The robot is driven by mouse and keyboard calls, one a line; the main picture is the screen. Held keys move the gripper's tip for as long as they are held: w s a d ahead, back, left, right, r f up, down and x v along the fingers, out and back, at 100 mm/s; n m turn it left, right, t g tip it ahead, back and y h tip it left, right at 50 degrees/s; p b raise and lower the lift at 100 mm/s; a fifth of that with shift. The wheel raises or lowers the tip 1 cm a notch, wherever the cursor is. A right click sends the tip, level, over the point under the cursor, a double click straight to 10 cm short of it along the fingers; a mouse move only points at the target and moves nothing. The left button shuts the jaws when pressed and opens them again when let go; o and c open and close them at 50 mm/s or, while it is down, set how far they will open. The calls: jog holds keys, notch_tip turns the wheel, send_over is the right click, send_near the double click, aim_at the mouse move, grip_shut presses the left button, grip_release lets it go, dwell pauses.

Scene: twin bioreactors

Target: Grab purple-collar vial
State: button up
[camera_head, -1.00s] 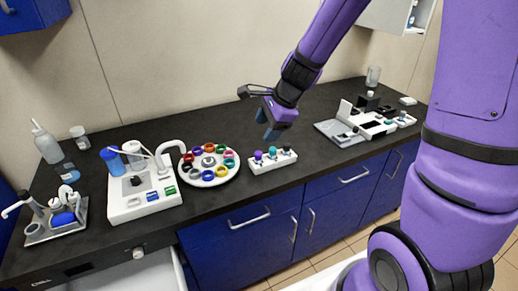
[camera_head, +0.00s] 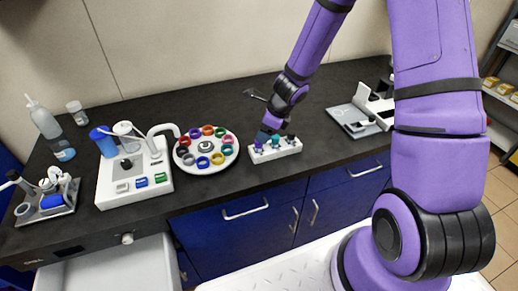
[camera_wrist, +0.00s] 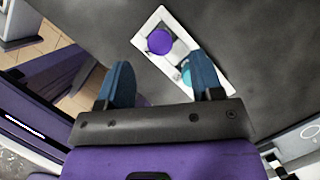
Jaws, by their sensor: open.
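The purple-collar vial (camera_wrist: 160,41) stands in a small white rack (camera_wrist: 222,70), seen from above in the wrist view, beyond and between my fingertips. A teal-collar vial (camera_wrist: 186,72) stands beside it in the same rack, partly hidden by my right finger. My gripper (camera_wrist: 160,80) is open, with two blue fingers apart and nothing between them. In the head view my gripper (camera_head: 266,135) is at the left end of the white rack (camera_head: 289,149), over the purple vial, which it largely hides. I cannot tell whether it touches the vial.
A round white carousel (camera_head: 207,166) with coloured rings stands left of the rack. Further left are a white pump device (camera_head: 133,187) and bottles. A grey-white instrument (camera_head: 358,120) stands at the right.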

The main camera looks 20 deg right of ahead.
aim_at(259, 149)
jog(key=shift+x, duration=3)
jog(key=c, duration=1)
